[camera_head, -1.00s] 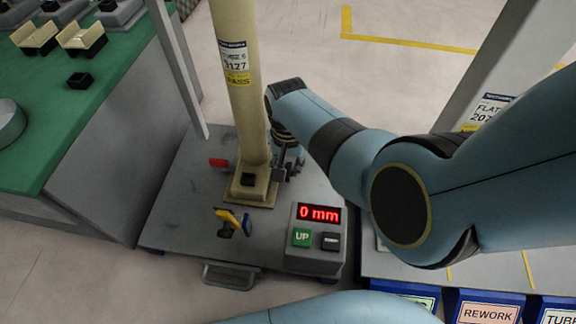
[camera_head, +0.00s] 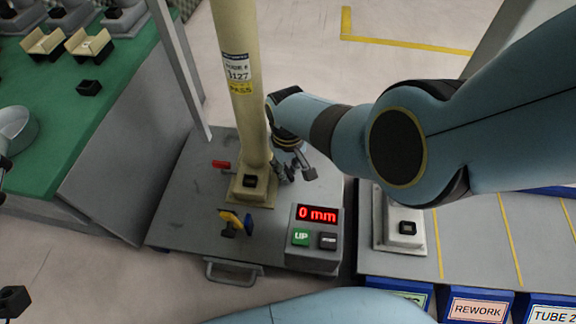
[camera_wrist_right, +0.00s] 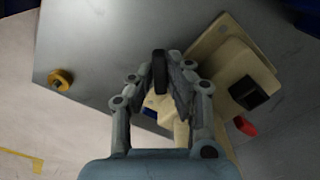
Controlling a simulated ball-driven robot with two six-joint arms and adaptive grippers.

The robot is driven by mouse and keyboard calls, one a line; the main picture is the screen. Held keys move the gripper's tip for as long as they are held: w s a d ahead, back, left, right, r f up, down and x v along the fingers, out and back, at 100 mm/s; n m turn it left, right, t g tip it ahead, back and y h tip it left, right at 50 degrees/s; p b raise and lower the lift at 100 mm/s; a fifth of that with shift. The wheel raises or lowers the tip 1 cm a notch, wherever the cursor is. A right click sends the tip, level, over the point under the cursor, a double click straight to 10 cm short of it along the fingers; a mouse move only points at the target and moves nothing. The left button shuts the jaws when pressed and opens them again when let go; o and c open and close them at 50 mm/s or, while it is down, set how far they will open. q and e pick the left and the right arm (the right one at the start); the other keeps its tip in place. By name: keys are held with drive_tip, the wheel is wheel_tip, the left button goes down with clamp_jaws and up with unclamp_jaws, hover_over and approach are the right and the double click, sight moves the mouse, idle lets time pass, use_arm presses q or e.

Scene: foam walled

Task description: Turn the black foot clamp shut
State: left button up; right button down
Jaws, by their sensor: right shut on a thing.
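The cream post (camera_head: 241,90) stands upright on the grey lift plate, in a square cream foot (camera_head: 235,188) with a black square on it. The black foot clamp (camera_wrist_right: 160,70) shows in the right wrist view as a dark upright bar between the fingers, beside the cream foot. My right gripper (camera_head: 294,171) is at the right side of the foot, shut on the clamp; the fingers hide part of it. It also shows in the right wrist view (camera_wrist_right: 161,85). Of my left gripper, only a dark piece (camera_head: 14,300) shows at the left edge; its jaws are cut off.
A red handle (camera_head: 222,164) is left of the foot, and a yellow and blue knob (camera_head: 232,222) is in front. A control box (camera_head: 315,235) reads 0 mm. A green bench (camera_head: 60,130) stands left. Labelled blue bins (camera_head: 478,306) are at the lower right.

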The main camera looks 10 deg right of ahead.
drive_tip(key=n+p, duration=0.1)
drive_tip(key=n, duration=0.4)
drive_tip(key=shift+n, duration=2.3)
use_arm(q)
drive_tip(key=s+a+f+n+g+y, duration=0.1)
drive_tip(key=s+f+g, duration=0.3)
drive_tip(key=f, duration=0.5)
drive_tip(key=shift+s, duration=0.2)
use_arm(e)
drive_tip(key=shift+n, duration=0.4)
use_arm(q)
drive_tip(key=shift+w+r, duration=0.15)
drive_tip(key=shift+r, duration=0.1)
use_arm(e)
drive_tip(key=c, duration=1.3)
unclamp_jaws()
use_arm(q)
drive_tip(key=shift+f, duration=0.1)
